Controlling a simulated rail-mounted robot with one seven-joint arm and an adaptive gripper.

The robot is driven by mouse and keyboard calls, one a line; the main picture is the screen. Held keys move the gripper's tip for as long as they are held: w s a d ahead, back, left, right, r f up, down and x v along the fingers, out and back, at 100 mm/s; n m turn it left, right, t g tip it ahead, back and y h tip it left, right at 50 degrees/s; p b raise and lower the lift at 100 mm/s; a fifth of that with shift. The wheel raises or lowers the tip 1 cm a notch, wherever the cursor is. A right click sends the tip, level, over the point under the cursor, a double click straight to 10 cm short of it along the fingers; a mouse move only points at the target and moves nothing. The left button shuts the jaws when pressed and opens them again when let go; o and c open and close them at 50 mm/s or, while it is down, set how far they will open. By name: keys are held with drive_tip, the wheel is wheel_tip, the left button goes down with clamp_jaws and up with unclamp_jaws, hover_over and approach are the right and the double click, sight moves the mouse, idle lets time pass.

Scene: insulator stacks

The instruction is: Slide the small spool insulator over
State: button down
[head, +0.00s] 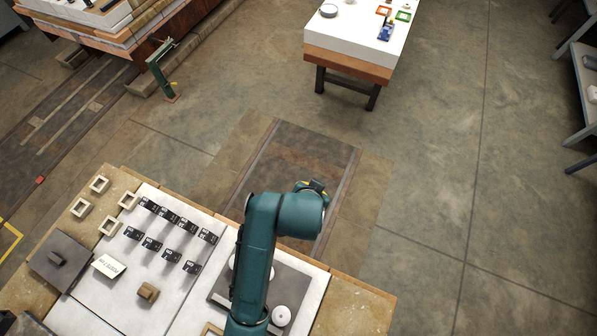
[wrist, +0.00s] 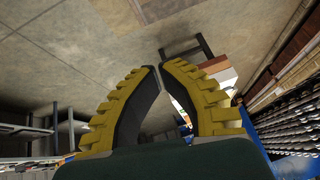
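My gripper (wrist: 160,67) has yellow ribbed fingers with black inner pads. In the wrist view the fingertips come together almost touching, with nothing held between them. In the head view only a bit of my gripper (head: 318,187) shows at the arm's end, above the floor past the table edge. A round white piece (head: 282,315), possibly the small spool insulator, sits on a dark grey plate (head: 300,285) to the right of my arm. Another white round piece (head: 236,262) on the plate is mostly hidden behind my arm. My gripper is well apart from both.
A white-topped table (head: 350,42) stands at the back.

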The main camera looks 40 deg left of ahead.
drive_tip(key=s+a+f+n+g+h+b, duration=0.1)
drive_tip(key=s+f+g+b, duration=0.15)
drive_tip(key=s+f, duration=0.6)
drive_tip(key=s+a+f+g+h+b, duration=0.15)
drive_tip(key=s+f+g, duration=0.3)
drive_tip(key=f, duration=0.65)
drive_tip(key=shift+t, duration=0.5)
drive_tip(key=f, duration=0.6)
drive_tip(key=d+f+b, duration=0.1)
drive_tip(key=f, duration=0.2)
drive_tip(key=shift+s, duration=0.3)
drive_tip(key=s, duration=0.1)
drive_tip(key=s+d+p, duration=0.1)
drive_tip(key=s, duration=0.1)
drive_tip(key=shift+s+f, duration=0.15)
drive_tip(key=shift+s, duration=0.3)
